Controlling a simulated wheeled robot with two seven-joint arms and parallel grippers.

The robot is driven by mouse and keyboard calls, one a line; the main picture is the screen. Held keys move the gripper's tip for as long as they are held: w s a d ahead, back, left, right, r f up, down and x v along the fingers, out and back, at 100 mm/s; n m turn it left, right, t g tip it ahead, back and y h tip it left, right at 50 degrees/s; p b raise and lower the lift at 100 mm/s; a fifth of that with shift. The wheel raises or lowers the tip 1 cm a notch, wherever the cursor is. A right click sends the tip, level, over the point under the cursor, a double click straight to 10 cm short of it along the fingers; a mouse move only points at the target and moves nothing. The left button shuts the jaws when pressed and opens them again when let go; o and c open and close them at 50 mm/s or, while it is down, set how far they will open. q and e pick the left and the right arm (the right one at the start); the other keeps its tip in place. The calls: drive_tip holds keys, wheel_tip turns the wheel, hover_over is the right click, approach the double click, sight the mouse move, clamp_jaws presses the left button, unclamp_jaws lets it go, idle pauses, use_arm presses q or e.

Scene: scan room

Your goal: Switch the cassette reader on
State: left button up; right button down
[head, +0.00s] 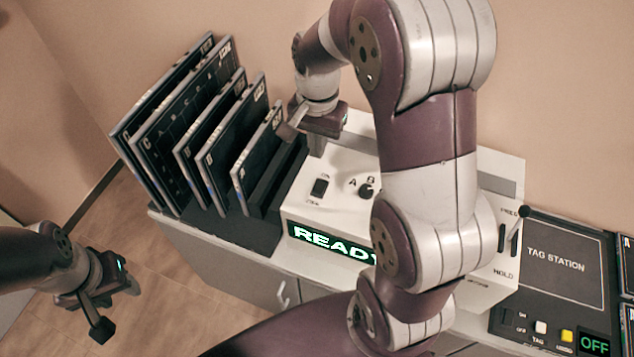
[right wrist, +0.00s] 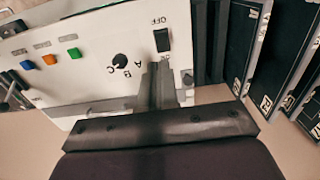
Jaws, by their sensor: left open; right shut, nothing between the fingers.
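The cassette reader (head: 340,200) is a white sloped console with a lit green READY display (head: 328,243). Its black rocker switch (head: 319,187) sits at the upper left of the panel, beside the A/B knob (head: 366,191). My right gripper (head: 316,148) is shut and empty, just behind the switch and low over the panel. In the right wrist view the shut fingers (right wrist: 160,75) point at the rocker switch (right wrist: 162,40), at its end away from the OFF label; I cannot tell whether they touch. My left gripper (head: 115,308) is open and empty at the lower left, away from the counter.
A black rack with several upright dark cassettes (head: 215,140) stands left of the reader. A lever (head: 514,232) is on the reader's right part. The tag station (head: 560,265), showing OFF, lies further right. My right arm hides the reader's middle.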

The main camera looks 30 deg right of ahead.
sight(319, 188)
wheel_tip(319, 188, down, 13)
drive_tip(key=shift+f+p, duration=0.1)
drive_tip(key=shift+p, duration=0.95)
drive_tip(key=shift+f, duration=0.25)
drive_tip(key=shift+a+f, duration=0.15)
drive_tip(key=shift+f, duration=0.2)
drive_tip(key=shift+s+r, duration=0.1)
drive_tip(key=shift+r, duration=0.15)
drive_tip(key=shift+w+d+r+p, duration=0.3)
drive_tip(key=shift+w+d, duration=0.2)
drive_tip(key=shift+d, duration=0.1)
